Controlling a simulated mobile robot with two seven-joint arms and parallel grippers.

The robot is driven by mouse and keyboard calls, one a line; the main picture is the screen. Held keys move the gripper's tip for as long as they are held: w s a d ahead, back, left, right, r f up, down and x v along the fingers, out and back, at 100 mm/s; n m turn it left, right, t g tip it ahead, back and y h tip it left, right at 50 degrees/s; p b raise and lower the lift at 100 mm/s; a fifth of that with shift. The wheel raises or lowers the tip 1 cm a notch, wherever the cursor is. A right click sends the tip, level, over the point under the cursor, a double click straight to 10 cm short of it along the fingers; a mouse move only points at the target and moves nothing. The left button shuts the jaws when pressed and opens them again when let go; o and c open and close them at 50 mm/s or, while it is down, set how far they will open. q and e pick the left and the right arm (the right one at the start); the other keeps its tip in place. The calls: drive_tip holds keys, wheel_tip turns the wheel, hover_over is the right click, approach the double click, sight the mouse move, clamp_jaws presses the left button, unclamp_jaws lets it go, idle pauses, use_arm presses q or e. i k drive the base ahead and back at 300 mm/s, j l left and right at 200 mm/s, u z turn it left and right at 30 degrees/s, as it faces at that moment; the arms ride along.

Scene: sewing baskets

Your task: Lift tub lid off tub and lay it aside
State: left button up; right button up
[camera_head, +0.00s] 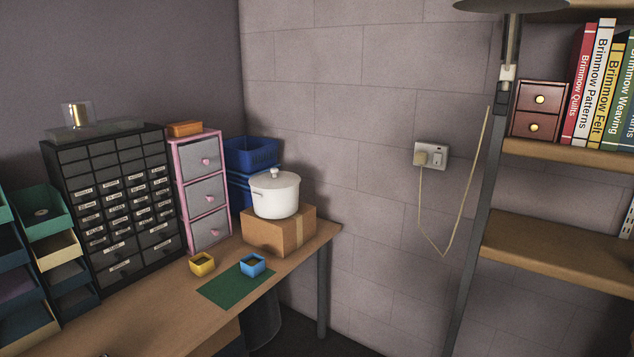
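A white tub (275,202) stands upright on a cardboard box near the far right end of the table. Its white tub lid (274,178) sits on top of it, with a small knob in the middle. The inside of the tub is hidden by the lid. Neither of my grippers shows in the head view.
The cardboard box (270,238) is close to the table's right edge. Blue baskets (251,154) stand behind the tub, and a pink drawer unit (202,190) stands to its left. Yellow (202,265) and blue (252,266) pots and a green mat (232,290) lie in front.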

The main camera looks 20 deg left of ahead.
sight(275, 180)
drive_tip(key=i+u, duration=0.25)
drive_tip(key=i, duration=0.25)
drive_tip(key=i+u, duration=0.25)
drive_tip(key=i, duration=0.25)
drive_tip(key=i+l+u, duration=0.25)
drive_tip(key=i, duration=0.25)
